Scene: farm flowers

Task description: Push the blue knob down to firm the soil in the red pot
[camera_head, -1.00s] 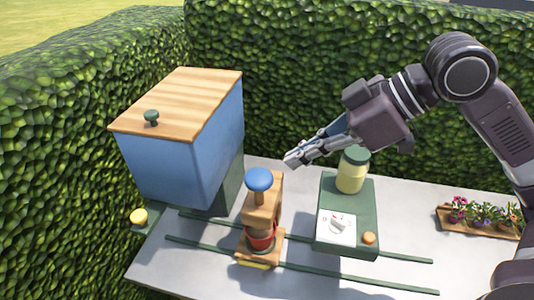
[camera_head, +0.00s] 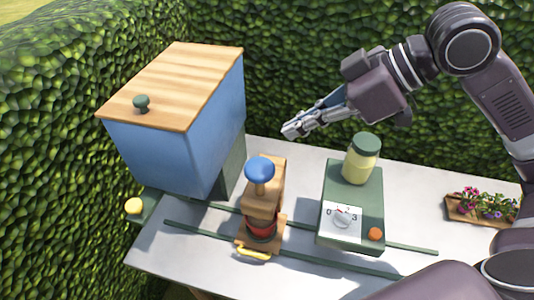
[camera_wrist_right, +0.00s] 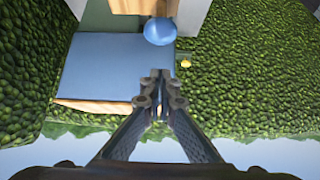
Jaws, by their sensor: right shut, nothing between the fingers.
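The blue knob (camera_head: 260,169) tops a wooden press (camera_head: 263,203) on the table; it also shows in the right wrist view (camera_wrist_right: 160,31). The red pot (camera_head: 262,229) sits under the press's wooden block, on its base, partly hidden. The soil inside the pot is hidden. My right gripper (camera_head: 291,130) is shut and empty, above and to the right of the knob, apart from it. In the right wrist view its fingertips (camera_wrist_right: 159,76) are together, below the knob in the picture. My left gripper is not in view.
A blue bin with a wooden lid (camera_head: 176,85) stands left of the press. A green box with a dial (camera_head: 343,219) and a jar (camera_head: 361,160) stands to the right. Green rails (camera_head: 410,247) cross the table. A flower tray (camera_head: 461,213) is far right; hedges enclose the back and left.

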